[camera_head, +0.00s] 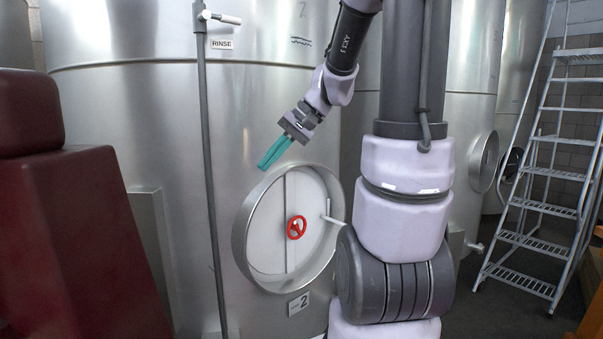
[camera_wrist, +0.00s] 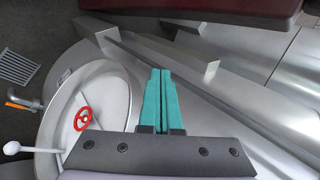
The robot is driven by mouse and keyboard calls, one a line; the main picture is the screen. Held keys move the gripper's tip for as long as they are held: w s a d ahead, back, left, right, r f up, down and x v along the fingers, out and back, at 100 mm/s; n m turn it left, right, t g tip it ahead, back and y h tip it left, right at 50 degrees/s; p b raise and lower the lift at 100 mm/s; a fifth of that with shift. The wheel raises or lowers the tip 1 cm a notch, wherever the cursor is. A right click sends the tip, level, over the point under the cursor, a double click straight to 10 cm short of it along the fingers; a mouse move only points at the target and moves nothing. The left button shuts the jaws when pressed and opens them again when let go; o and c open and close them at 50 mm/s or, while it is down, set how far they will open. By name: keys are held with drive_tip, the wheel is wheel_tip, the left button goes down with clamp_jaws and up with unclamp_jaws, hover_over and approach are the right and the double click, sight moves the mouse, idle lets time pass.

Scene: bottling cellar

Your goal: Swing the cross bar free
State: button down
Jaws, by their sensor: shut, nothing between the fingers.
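The round hatch (camera_head: 243,250) on the tank front has a raised metal rim and a pale door (camera_head: 312,258). A narrow upright cross bar (camera_head: 286,200) runs over the door, with a red handwheel (camera_head: 296,227) at its middle. A white lever handle (camera_head: 336,221) sticks out at the hatch's right. My gripper (camera_head: 262,167), with teal fingers, is above the hatch's upper left rim, apart from the wheel and bar. In the wrist view its shut, empty fingers (camera_wrist: 160,72) lie to the right of the red handwheel (camera_wrist: 82,118); the bar is hard to make out there.
A grey upright pipe (camera_head: 208,160) with a white-handled valve and a RINSE sign (camera_head: 221,44) stands left of the hatch. A dark red machine (camera_head: 75,230) fills the left side. A metal step ladder (camera_head: 548,180) stands at right. Open air lies before the hatch.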

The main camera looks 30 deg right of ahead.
drive_tip(key=w+d+f+m+t, duration=0.2)
drive_tip(key=w+d, duration=0.4)
drive_tip(key=d, duration=0.3)
drive_tip(key=w+d+f+m+t+y, duration=0.1)
drive_tip(key=w+d+f+m+t, duration=0.1)
drive_tip(key=w+d+f+t, duration=0.3)
drive_tip(key=w+d+f+m+t, duration=0.2)
drive_tip(key=w+d, duration=0.5)
drive_tip(key=d, duration=0.6)
drive_tip(key=f+t, duration=0.1)
drive_tip(key=t, duration=0.1)
drive_tip(key=shift+f+m+t+y, duration=0.3)
drive_tip(key=shift+m+y, duration=0.1)
drive_tip(key=x, duration=1)
drive_tip(key=shift+a, duration=0.1)
